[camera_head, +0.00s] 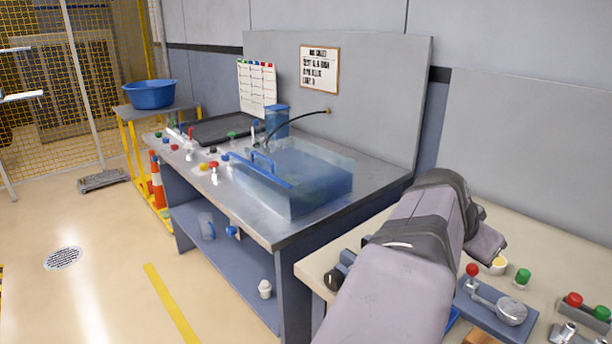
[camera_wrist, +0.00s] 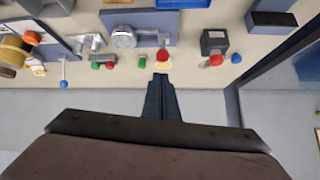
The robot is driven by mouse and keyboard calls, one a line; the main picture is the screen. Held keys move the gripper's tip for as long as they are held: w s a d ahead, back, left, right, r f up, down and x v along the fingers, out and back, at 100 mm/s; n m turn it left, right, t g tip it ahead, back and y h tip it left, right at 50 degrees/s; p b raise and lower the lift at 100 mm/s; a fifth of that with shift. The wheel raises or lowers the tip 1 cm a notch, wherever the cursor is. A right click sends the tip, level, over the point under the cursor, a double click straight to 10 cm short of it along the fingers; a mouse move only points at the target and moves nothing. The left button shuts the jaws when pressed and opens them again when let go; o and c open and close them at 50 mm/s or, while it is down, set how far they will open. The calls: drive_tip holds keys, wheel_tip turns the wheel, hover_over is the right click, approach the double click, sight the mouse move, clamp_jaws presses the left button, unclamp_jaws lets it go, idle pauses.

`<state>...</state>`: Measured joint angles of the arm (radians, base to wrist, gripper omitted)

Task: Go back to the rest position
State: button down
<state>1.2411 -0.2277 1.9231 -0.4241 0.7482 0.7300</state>
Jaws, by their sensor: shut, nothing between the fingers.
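My gripper (camera_wrist: 160,78) shows in the wrist view as two dark fingers held together, with nothing between them. In that picture its tips lie just below a red knob (camera_wrist: 162,55) and a yellow button, over the edge of the beige bench (camera_wrist: 205,77). I cannot tell how high above the bench it is. In the head view my arm reaches up from the bottom and bends over the beige bench, and the gripper's fingers are hidden there.
A control plate (camera_head: 491,308) with a red-knobbed lever sits on the bench, with a green button (camera_head: 522,277) beside it. A clear bluish tank (camera_head: 310,185) stands on the grey worktable (camera_head: 375,185) to the left. A blue tub (camera_head: 150,95) stands farther back.

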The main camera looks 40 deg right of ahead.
drive_tip(key=w+a+f+n+t+y+p, duration=0.1)
drive_tip(key=w+a+f+n+y+p, duration=0.3)
drive_tip(key=w+a, duration=0.65)
drive_tip(key=w+a+f+n+t+y+p, duration=0.1)
drive_tip(key=w+a+f+n+t+p, duration=0.1)
drive_tip(key=w+a+f+n+p, duration=0.45)
drive_tip(key=s+a+f+n+g+y+p, duration=0.1)
drive_tip(key=a+n, duration=0.4)
drive_tip(key=a, duration=0.8)
drive_tip(key=s+a+f+n+g+y+p, duration=0.1)
drive_tip(key=a+f+n+y, duration=0.1)
drive_tip(key=a, duration=1.1)
drive_tip(key=n+y, duration=0.1)
drive_tip(key=n, duration=0.1)
drive_tip(key=shift+s+a+f+n+p, duration=0.25)
drive_tip(key=shift+n+p, duration=0.1)
